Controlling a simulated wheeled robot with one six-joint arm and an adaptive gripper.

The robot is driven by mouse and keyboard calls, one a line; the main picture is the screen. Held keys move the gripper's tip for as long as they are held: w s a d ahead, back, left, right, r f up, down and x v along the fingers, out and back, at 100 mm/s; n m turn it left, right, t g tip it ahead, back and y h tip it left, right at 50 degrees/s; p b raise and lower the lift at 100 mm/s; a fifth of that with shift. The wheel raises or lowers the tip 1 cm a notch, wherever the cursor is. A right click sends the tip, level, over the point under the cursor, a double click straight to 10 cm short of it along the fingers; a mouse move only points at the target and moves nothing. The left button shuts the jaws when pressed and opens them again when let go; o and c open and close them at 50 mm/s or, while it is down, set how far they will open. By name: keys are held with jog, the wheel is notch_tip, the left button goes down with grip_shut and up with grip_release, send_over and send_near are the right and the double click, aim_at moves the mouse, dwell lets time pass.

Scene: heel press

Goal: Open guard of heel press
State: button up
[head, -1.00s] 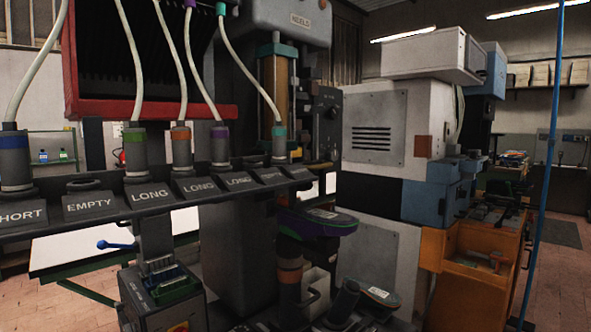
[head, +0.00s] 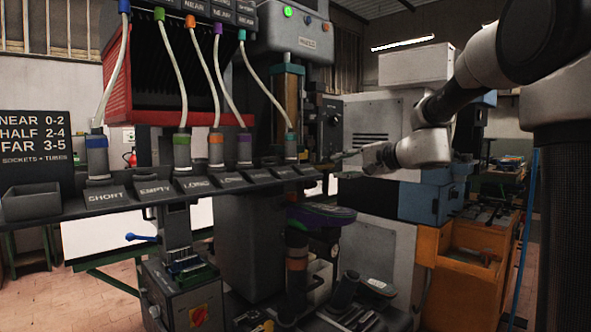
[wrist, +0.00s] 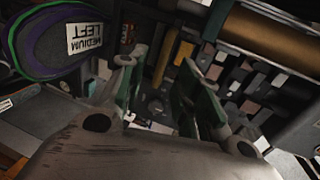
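The heel press (head: 297,42) stands at the centre of the head view, with a dark grey head, green and orange lights and a brass-coloured column (head: 288,96). I cannot make out its guard for certain. My gripper (head: 350,157) reaches in from the right, beside the press and above the shoe forms. In the wrist view my gripper (wrist: 163,75) is open, its green-padded fingers apart with nothing seen between them. A purple-and-green-rimmed shoe form (wrist: 50,38) labelled MEDIUM LEFT is left of the fingers. The brass column (wrist: 265,45) is at upper right.
A rack (head: 150,193) with labelled sockets and hoses crosses in front of the press. A red-framed box (head: 116,85) is behind it. A grey-white machine (head: 372,237) and orange bench (head: 460,262) stand right, behind my arm.

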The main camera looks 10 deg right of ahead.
aim_at(326, 167)
jog(key=x, duration=0.8)
jog(key=shift+w+r, duration=0.15)
jog(key=shift+r, duration=0.2)
jog(key=shift+d, duration=0.1)
grip_shut()
